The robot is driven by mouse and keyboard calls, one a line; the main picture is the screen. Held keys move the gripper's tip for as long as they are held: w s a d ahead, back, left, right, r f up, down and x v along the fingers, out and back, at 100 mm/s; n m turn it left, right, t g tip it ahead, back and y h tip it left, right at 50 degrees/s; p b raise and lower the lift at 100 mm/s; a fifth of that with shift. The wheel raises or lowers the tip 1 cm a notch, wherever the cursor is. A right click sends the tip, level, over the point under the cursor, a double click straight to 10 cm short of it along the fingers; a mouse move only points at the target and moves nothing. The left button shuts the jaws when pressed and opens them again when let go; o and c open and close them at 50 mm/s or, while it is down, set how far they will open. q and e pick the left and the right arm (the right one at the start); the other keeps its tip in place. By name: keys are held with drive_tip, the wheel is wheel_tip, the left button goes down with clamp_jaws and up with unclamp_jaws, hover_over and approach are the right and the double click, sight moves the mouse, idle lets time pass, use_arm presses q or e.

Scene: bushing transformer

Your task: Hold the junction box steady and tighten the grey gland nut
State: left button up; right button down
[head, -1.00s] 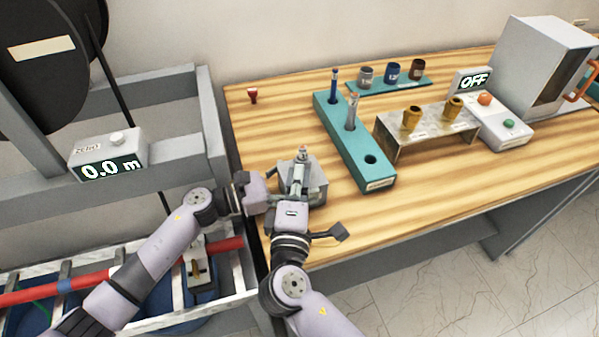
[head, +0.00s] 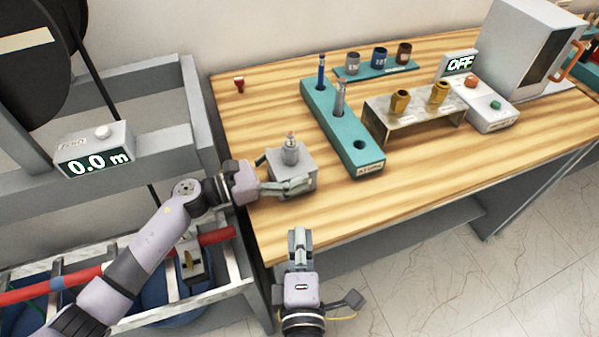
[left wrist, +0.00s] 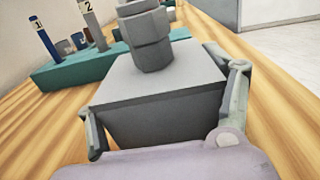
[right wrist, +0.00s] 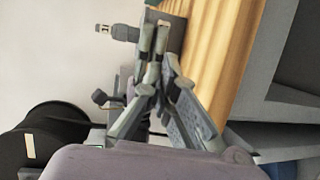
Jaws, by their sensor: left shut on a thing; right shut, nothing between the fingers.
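The grey junction box (head: 299,172) stands on the wooden table near its left front edge. The grey gland nut (head: 290,152) sits on top of it, with a small copper-coloured tip above. In the left wrist view the nut (left wrist: 147,37) rises from the box top (left wrist: 150,80). My left gripper (head: 287,187) is shut on the box, one finger on each side of it. My right gripper (head: 299,236) is shut and empty, in front of the table edge and apart from the box. In the right wrist view its fingers (right wrist: 157,40) are together, with the nut (right wrist: 125,32) beyond.
A teal rack (head: 343,130) with two upright tools stands right of the box. Behind it is a teal strip (head: 372,68) with sockets. A metal stand (head: 415,112) holds two brass parts. A control unit showing OFF (head: 488,112) stands further right. The table front right of the box is clear.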

drive_tip(key=s+d+f+n+g+y, duration=0.1)
drive_tip(key=s+d+f+g, duration=0.15)
drive_tip(key=d+f, duration=0.2)
drive_tip(key=s+d+f+g+y, duration=0.1)
drive_tip(key=s+d+f+g, duration=0.1)
drive_tip(key=d+f+g, duration=0.3)
drive_tip(key=m+t+y, duration=0.6)
drive_tip(key=m+y, duration=0.3)
drive_tip(key=m, duration=2.1)
approach(308, 172)
drive_tip(key=d+r, duration=0.1)
drive_tip(key=s+d+r, duration=0.1)
drive_tip(key=d, duration=0.1)
drive_tip(key=shift+d+r, duration=0.1)
drive_tip(key=shift+d, duration=0.1)
drive_tip(key=shift+w+d+r, duration=0.15)
drive_tip(key=shift+w+r, duration=0.05)
drive_tip(key=shift+w, duration=0.2)
drive_tip(key=x, duration=0.9)
drive_tip(key=shift+w+f, duration=0.1)
drive_tip(key=shift+w, duration=0.15)
drive_tip(key=a, duration=0.2)
drive_tip(key=shift+w+a, duration=0.25)
drive_tip(key=shift+a, duration=0.1)
drive_tip(key=shift+a+f, duration=0.1)
drive_tip(key=shift+a, duration=0.75)
